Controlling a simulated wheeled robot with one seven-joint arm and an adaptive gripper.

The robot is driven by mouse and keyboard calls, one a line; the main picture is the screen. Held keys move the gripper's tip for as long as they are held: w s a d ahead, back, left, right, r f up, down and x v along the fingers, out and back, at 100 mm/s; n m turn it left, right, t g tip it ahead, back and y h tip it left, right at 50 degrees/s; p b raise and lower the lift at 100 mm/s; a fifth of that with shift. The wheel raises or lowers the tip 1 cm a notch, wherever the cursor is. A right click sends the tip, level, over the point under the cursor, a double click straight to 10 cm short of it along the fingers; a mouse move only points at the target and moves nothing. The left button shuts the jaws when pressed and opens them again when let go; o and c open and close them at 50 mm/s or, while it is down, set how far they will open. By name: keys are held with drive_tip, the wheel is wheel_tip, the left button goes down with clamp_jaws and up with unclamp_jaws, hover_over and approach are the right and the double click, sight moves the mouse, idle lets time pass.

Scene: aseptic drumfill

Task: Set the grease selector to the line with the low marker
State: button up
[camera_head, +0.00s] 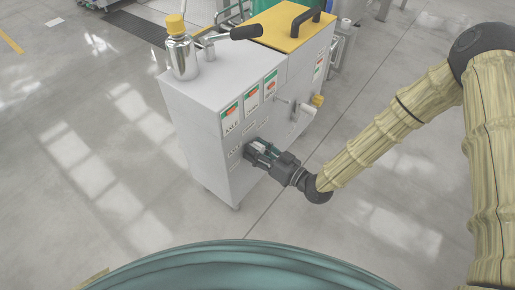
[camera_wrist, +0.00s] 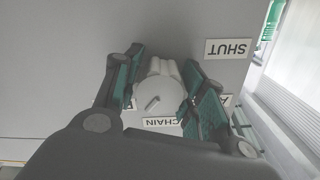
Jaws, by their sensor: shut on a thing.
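The grease selector is a grey round knob (camera_wrist: 158,97) with a raised grip and a small dark pointer mark, on the cabinet's front face. In the wrist view my gripper (camera_wrist: 163,75) is shut on it, with green-padded fingers on both sides. A CHAIN label (camera_wrist: 160,122) lies below the knob and a SHUT label (camera_wrist: 229,49) at upper right; other labels are mostly hidden by the fingers. In the head view my gripper (camera_head: 260,151) hides the selector. Three gauge plates with green and red-orange areas, left (camera_head: 231,116), middle (camera_head: 252,100) and right (camera_head: 271,84), sit above; marker heights are too small to tell.
The white cabinet (camera_head: 205,140) carries a metal canister (camera_head: 181,58) with a yellow cap and a black-handled lever (camera_head: 245,32). A yellow lid (camera_head: 283,27) is behind. A small pipe fitting (camera_head: 303,108) with a yellow end juts out right of my gripper.

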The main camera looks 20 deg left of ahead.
drive_tip(key=shift+s+f, duration=0.1)
drive_tip(key=shift+f, duration=0.05)
drive_tip(key=o, duration=1)
drive_tip(key=shift+o, duration=0.2)
drive_tip(key=v, duration=1.2)
